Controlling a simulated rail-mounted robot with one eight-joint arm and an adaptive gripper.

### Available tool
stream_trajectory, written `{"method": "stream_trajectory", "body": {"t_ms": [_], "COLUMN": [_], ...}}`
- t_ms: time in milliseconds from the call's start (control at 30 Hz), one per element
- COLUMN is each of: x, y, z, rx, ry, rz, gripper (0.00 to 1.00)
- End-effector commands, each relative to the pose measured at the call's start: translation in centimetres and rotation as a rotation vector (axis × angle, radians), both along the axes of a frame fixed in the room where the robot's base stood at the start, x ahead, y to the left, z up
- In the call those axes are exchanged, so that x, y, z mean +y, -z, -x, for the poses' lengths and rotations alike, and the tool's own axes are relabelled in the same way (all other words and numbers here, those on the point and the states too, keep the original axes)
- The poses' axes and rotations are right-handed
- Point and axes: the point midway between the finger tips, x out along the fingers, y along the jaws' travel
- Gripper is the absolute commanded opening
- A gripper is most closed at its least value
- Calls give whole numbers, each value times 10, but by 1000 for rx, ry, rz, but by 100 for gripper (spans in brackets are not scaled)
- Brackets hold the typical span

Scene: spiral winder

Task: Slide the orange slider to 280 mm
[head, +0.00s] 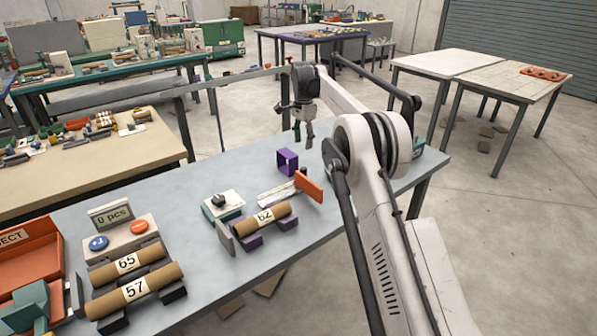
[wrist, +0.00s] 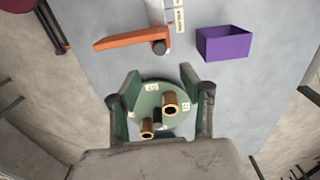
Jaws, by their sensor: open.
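The orange slider (head: 310,187) is an upright orange plate at the right end of a pale ruler strip (head: 280,188) on the grey-blue bench. In the wrist view the slider (wrist: 125,41) shows near the top, beside the printed strip (wrist: 180,18). The scale is too small to read. My gripper (head: 303,138) is open and points down above the bench, behind the slider and apart from it. In the wrist view the fingers of my gripper (wrist: 160,82) are spread, with nothing held between them.
A green round plate (wrist: 175,118) with brass-coloured tubes lies below my fingers. A purple open box (head: 287,161) stands near the slider. A cardboard tube marked 62 (head: 262,219) rests on purple supports (head: 287,224) in front. Tubes marked 65 and 57 (head: 135,291) lie at left.

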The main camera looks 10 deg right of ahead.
Motion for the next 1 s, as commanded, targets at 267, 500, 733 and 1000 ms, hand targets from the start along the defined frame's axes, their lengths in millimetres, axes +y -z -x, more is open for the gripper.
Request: {"method": "stream_trajectory", "body": {"t_ms": [267, 500, 733, 1000], "x": [0, 0, 0, 0], "y": [35, 80, 117, 135], "z": [0, 0, 0, 0], "rx": [0, 0, 0, 0], "ry": [0, -1, -1, -1], "rz": [0, 0, 0, 0], "gripper": [40, 40, 40, 40]}}
